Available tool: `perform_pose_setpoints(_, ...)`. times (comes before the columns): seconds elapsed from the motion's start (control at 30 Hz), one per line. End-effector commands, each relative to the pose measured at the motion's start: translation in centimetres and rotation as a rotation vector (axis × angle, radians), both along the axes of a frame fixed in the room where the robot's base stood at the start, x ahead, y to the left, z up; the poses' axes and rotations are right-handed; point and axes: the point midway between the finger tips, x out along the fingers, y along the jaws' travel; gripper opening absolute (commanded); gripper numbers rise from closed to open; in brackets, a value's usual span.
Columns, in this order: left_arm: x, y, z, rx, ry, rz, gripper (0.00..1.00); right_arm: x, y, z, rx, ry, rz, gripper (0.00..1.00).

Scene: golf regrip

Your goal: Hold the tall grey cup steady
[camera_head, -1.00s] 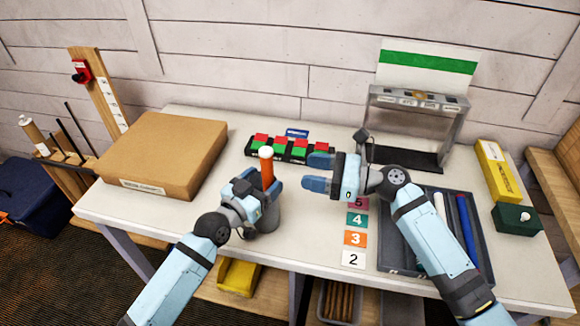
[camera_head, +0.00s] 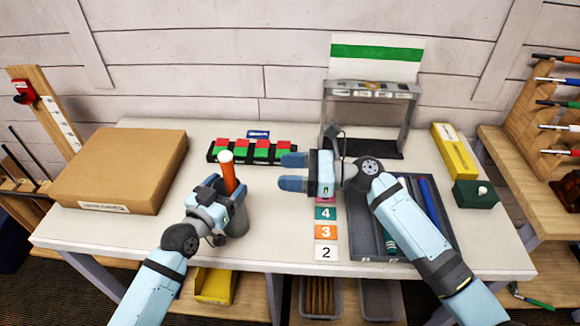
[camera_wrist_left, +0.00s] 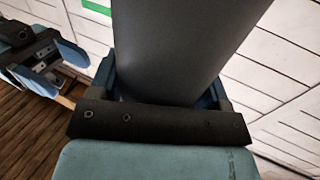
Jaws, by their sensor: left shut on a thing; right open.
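The tall grey cup (camera_head: 238,220) stands upright near the table's front edge, left of the numbered cards. In the left wrist view the cup (camera_wrist_left: 180,45) fills the space between the fingers. My right gripper (camera_head: 292,171) is open and empty, to the right of the cup and apart from it, with its fingers pointing left. It also shows at the left edge of the left wrist view (camera_wrist_left: 35,60).
A cardboard box (camera_head: 120,168) lies at the left. A black rack with red and green blocks (camera_head: 252,151) stands behind the cup. Number cards (camera_head: 326,232) and a grey tray (camera_head: 440,240) lie to the right. A grey frame stand (camera_head: 370,90) stands at the back.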

Motion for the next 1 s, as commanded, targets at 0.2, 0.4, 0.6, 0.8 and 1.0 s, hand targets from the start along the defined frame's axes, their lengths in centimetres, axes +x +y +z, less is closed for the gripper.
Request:
perform_pose_setpoints(0.2, 0.0, 0.0, 0.0, 0.000, 0.000, 0.000, 1.00, 0.0, 0.0, 0.0, 0.000, 0.000, 0.000, 0.58)
perform_pose_setpoints(0.4, 0.0, 0.0, 0.0, 0.000, 0.000, 0.000, 1.00, 0.0, 0.0, 0.0, 0.000, 0.000, 0.000, 0.58)
perform_pose_setpoints(0.6, -1.7, 0.8, -0.1, 0.002, 0.001, 0.000, 1.00, 0.0, 0.0, 0.0, 0.000, 0.000, 0.000, 0.58)
perform_pose_setpoints(0.8, -5.6, 2.5, -0.1, 0.002, 0.002, -0.001, 1.00, 0.0, 0.0, 0.0, 0.000, 0.000, 0.000, 0.58)
perform_pose_setpoints(1.0, -9.0, 4.1, -0.1, 0.003, 0.001, -0.001, 1.00, 0.0, 0.0, 0.0, 0.000, 0.000, 0.000, 0.58)
